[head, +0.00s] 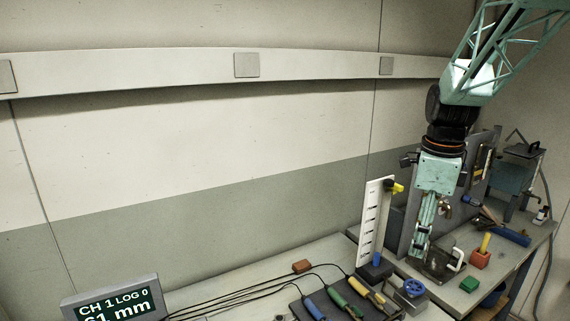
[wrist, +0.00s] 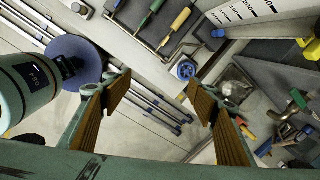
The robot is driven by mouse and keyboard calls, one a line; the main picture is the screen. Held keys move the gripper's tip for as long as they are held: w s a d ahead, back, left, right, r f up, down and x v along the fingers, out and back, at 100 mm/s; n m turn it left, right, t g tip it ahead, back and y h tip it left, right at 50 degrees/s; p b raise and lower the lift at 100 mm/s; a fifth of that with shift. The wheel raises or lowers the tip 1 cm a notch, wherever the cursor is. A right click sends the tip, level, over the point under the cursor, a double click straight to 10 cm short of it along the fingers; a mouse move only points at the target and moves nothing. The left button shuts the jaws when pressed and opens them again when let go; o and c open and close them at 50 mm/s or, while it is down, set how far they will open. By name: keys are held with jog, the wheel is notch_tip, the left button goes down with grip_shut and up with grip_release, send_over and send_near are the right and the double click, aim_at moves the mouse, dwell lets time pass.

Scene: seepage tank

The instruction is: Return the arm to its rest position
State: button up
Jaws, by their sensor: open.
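My teal arm comes down from the upper right in the head view. My gripper (head: 420,248) points downward over the right part of the bench, just right of the white scale board (head: 372,222). In the wrist view its two brown-padded fingers (wrist: 160,92) are wide apart with nothing between them. Bench surface and thin rods show beyond the gap. The fingertips' exact height above the bench is hard to tell.
Cabled probes (head: 337,298) and a display (head: 115,301) are left.

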jog(key=s+a+r+n+t, duration=0.1)
jog(key=s+a+r+n, duration=0.4)
jog(key=s, duration=0.4)
jog(key=s+a+r+n, duration=0.4)
jog(key=s+n, duration=0.3)
jog(key=s, duration=0.1)
jog(key=s+a+n+t, duration=0.1)
jog(key=s+a+n, duration=0.1)
jog(key=s+n, duration=0.4)
jog(key=s+a+n+b, duration=0.1)
jog(key=s+n, duration=0.5)
jog(key=s, duration=0.7)
jog(key=shift+s+a+t, duration=0.15)
jog(key=shift+a+t, duration=0.25)
jog(key=shift+a, duration=0.35)
jog(key=shift+f+b, duration=0.25)
jog(key=shift+b, duration=0.05)
dwell(0.9)
